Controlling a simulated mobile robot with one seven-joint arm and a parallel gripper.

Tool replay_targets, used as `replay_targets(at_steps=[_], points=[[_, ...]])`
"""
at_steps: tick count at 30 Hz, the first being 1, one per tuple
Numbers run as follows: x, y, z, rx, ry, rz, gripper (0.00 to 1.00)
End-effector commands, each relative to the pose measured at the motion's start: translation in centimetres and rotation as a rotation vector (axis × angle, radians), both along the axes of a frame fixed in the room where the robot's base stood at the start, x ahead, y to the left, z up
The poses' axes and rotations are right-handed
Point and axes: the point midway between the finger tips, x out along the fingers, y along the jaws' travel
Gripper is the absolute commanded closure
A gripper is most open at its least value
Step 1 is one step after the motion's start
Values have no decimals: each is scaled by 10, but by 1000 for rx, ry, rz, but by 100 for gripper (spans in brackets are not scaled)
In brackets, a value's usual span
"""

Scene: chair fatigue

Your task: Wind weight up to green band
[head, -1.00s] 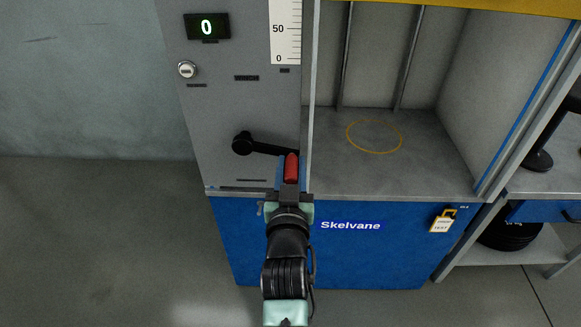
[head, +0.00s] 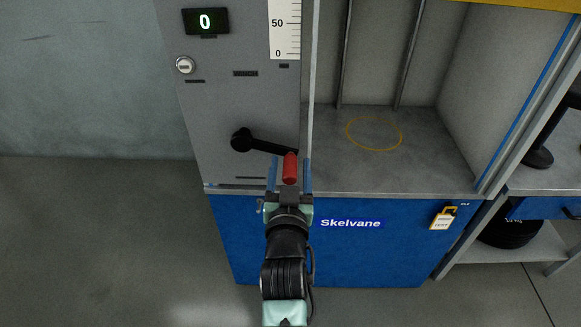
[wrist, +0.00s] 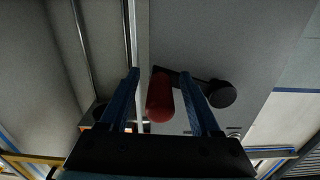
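The winch crank is on the grey front panel, with a black hub and arm (head: 262,144) and a red handle (head: 290,168) at the arm's right end. My gripper (head: 290,163) is open, with one blue finger on each side of the red handle. In the wrist view the red handle (wrist: 160,98) stands between the two spread fingers (wrist: 162,90), with a gap visible on both sides. The scale strip (head: 285,28) shows marks 0 and 50; no green band or weight is in view. The display (head: 205,21) reads 0.
The machine bay right of the panel has a bare floor with a yellow ring (head: 374,134) and two upright rods (head: 408,55). A round lock (head: 185,65) sits on the panel. A yellow padlock tag (head: 443,217) hangs on the blue base (head: 350,255). A shelf unit stands at right.

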Motion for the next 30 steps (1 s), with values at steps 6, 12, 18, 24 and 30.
replay_targets(at_steps=[6,12,18,24,30], points=[[-2,1,2,-1,-4,2,36],[-24,2,3,-1,-3,2,36],[-62,3,2,-3,-1,1,36],[-98,3,2,0,-1,0,36],[-121,4,1,0,0,0,36]])
